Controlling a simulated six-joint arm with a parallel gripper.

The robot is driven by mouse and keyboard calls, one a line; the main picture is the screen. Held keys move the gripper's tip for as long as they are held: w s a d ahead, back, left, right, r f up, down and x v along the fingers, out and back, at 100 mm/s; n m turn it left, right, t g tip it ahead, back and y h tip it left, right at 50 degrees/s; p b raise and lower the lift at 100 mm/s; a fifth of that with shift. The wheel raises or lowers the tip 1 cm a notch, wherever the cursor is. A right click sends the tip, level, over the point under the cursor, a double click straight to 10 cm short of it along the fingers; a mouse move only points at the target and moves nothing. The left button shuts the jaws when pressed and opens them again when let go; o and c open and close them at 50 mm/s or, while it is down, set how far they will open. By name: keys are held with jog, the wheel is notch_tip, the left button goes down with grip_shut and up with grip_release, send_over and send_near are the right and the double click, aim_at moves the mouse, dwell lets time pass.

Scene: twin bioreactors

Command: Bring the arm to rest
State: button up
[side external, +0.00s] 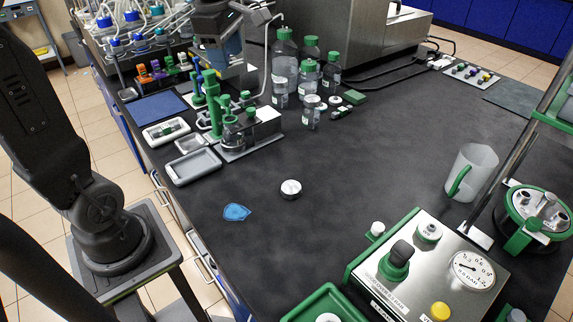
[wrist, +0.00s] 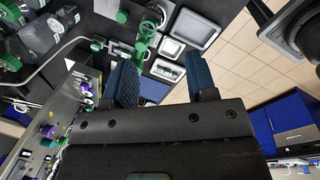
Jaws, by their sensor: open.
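My gripper (wrist: 163,72) shows in the wrist view with its two blue-padded fingers spread well apart and nothing between them. In the side external view the gripper (side external: 226,50) is at the top, left of centre, over the back part of the black bench (side external: 370,150). It appears raised above the green-clamped apparatus (side external: 212,105) and the bottles behind it. Part of the arm leading to it lies outside the picture.
Several green-capped bottles (side external: 285,55) stand close to the gripper. White trays (side external: 194,166) lie at the bench's left edge. A clear jug (side external: 474,170) stands right. The bench middle is clear.

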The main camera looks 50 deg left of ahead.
jog(key=s+d+f+m+t, duration=0.2)
jog(key=s+d+m, duration=0.4)
jog(key=m, duration=0.6)
jog(key=s+d+f+m+t, duration=0.2)
jog(key=s+d+m, duration=0.5)
jog(key=m, duration=0.5)
jog(key=shift+d+f+h, duration=0.4)
jog(key=shift+f, duration=0.5)
jog(key=shift+w, duration=0.1)
jog(key=shift+c, duration=0.2)
